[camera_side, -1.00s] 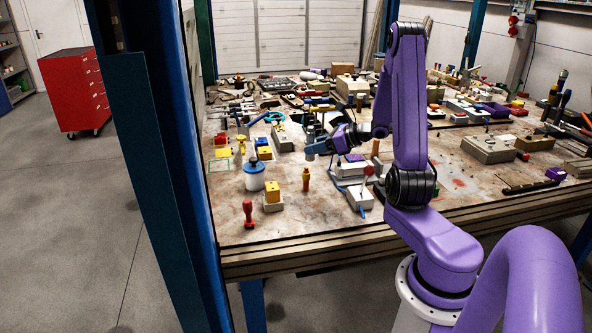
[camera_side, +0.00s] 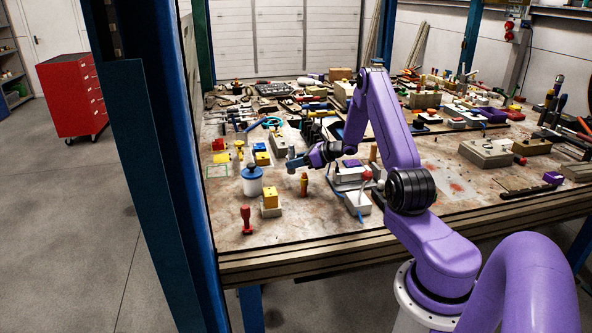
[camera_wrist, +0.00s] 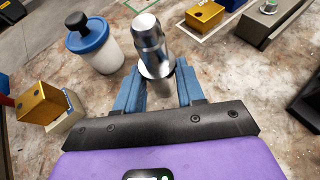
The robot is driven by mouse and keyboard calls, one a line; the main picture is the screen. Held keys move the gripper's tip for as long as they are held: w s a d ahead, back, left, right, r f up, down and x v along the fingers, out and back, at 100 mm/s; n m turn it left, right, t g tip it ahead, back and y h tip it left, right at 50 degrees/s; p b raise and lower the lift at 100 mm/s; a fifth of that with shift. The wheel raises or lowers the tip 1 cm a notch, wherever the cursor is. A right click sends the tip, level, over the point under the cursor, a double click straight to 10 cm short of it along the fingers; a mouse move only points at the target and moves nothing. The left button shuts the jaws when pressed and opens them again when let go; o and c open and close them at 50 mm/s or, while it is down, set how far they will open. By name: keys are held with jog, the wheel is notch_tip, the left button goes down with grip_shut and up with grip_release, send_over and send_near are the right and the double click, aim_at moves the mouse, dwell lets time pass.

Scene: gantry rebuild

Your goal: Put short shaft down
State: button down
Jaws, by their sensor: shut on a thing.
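The short shaft (camera_wrist: 150,45) is a shiny stepped metal cylinder with a collar, in the wrist view. My gripper (camera_wrist: 158,88) is shut on it, with a blue finger on each side of its lower part. The shaft's far end points away from the wrist. In the side view my gripper (camera_side: 294,163) is above the left part of the bench, just right of the white jar. The shaft is too small to make out there. A green-outlined rectangle (camera_side: 217,171) is marked on the bench at the left.
A white jar with a blue lid (camera_side: 253,182) stands close to my gripper. A yellow block on a grey base (camera_side: 271,198), a red-handled tool (camera_side: 246,219) and an orange-handled tool (camera_side: 303,185) stand nearer the front. Bare worktop (camera_side: 225,200) lies left of the jar.

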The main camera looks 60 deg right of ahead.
jog(key=shift+w+f, duration=0.1)
jog(key=shift+f, duration=1.4)
jog(key=shift+f, duration=0.15)
jog(key=c, duration=0.7)
grip_release()
jog(key=v, duration=1.2)
jog(key=shift+d, duration=0.1)
